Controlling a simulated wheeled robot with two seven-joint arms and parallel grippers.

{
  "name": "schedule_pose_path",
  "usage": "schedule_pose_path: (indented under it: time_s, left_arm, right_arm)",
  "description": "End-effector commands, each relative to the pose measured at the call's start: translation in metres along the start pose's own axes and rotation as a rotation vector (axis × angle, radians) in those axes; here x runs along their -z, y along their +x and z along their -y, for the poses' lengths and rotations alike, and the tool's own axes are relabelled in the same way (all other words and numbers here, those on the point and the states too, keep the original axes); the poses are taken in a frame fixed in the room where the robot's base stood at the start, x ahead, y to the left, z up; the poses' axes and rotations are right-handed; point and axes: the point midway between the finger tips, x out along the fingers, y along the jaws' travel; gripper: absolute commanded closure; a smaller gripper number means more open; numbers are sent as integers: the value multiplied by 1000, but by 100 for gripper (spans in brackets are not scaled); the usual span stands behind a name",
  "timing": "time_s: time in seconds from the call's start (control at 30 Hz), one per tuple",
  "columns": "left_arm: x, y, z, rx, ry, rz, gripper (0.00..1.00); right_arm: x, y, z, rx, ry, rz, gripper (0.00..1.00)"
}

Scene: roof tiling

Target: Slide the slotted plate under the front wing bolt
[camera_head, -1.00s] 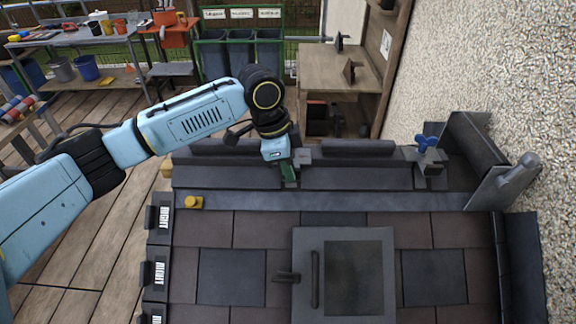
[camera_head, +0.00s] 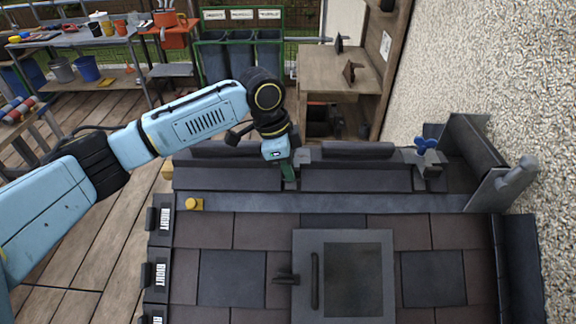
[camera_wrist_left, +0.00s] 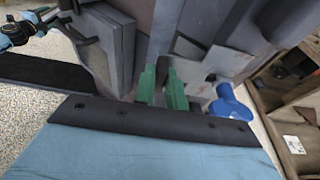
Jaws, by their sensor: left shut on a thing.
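The blue front wing bolt (camera_head: 427,144) stands on a grey bracket at the right of the roof ridge. It also shows in the left wrist view (camera_wrist_left: 230,104), right of the fingers. My left gripper (camera_head: 289,172) is at the ridge, well left of that bolt, with its green fingers pointing down. Its fingers also show in the left wrist view (camera_wrist_left: 163,90). It is shut on what appears to be the slotted plate, a small grey piece (camera_head: 302,157) beside the fingers. The plate's slot and the exact grip are hidden. My right gripper cannot be made out.
Dark ridge caps (camera_head: 357,150) line the ridge. A roof window (camera_head: 384,240) and brown tiles lie in front. An upright grey end plate (camera_head: 492,190) closes the right end by the pebbled wall (camera_head: 480,60). A yellow piece (camera_head: 194,204) sits at the left.

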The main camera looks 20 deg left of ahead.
Motion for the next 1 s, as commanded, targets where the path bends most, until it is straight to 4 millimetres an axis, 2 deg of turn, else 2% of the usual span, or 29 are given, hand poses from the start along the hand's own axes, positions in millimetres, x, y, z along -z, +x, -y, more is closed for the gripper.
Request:
schedule_pose_path:
  time_s: [1.0]
  left_arm:
    - [0,3,8,-1,0,-1,100]
  right_arm:
    - [0,-7,0,0,-1,0,31]
